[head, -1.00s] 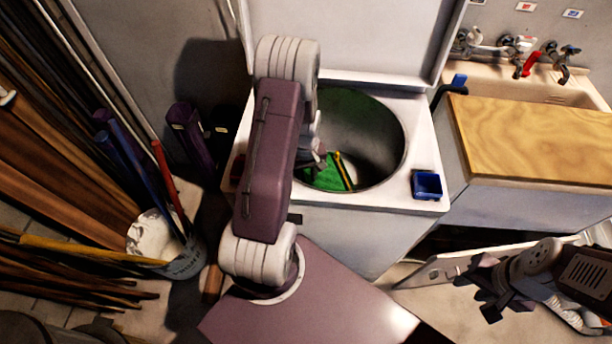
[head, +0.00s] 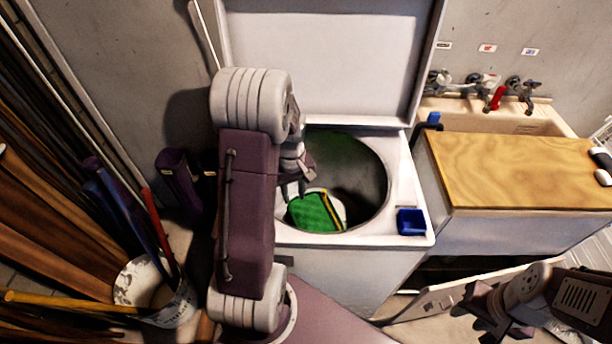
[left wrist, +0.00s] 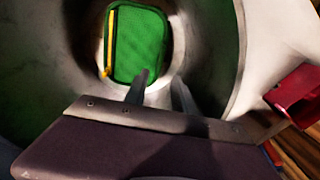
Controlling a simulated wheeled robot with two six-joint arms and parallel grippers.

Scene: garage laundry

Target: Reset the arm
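My left arm reaches over the open top-loading washer (head: 420,185). My left gripper (head: 298,185) is at the left side of the drum opening, and the arm hides part of it in the head view. In the left wrist view its two dark fingers (left wrist: 160,92) are apart with nothing clearly between them. A green item with a yellow strip (head: 315,212) lies in the drum; it also shows in the left wrist view (left wrist: 138,45), beyond the fingertips. My right gripper (head: 490,312) is at the lower right, away from the washer; its finger opening is unclear.
A blue box (head: 411,222) sits on the washer's front right corner. The raised lid (head: 330,60) stands behind. A wooden board (head: 520,170) covers part of the sink at right. A bucket (head: 150,290) with poles stands at left. A red object (left wrist: 295,88) shows beside the washer opening.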

